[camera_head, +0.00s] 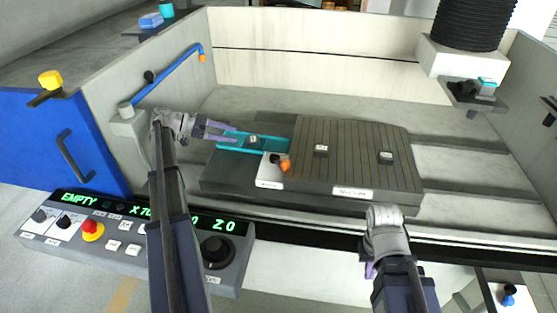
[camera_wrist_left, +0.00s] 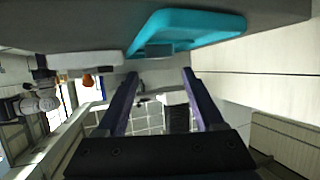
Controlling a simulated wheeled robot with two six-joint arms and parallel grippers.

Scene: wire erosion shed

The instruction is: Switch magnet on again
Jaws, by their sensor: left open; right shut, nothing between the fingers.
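The ribbed dark magnet plate (camera_head: 350,150) lies on the bed of the machine tank, with two small pale pieces on its top. At its left front corner is a white switch plate (camera_head: 270,172) with a black pivot and an orange-ended lever (camera_head: 285,165); the orange end also shows in the left wrist view (camera_wrist_left: 87,81). My left gripper (camera_head: 228,131) is open and empty at the left end of a teal tray (camera_head: 228,146), left of the lever and apart from it. The teal tray (camera_wrist_left: 205,22) is above the fingertips in the left wrist view. My right gripper (camera_head: 370,268) is shut and empty in front of the tank.
A control panel (camera_head: 130,215) with green readouts and a red button runs along the front left. A blue hose (camera_head: 175,72) with an orange nozzle stands at the tank's left wall. A black bellows column (camera_head: 475,22) is at back right. The tank bed right of the plate is clear.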

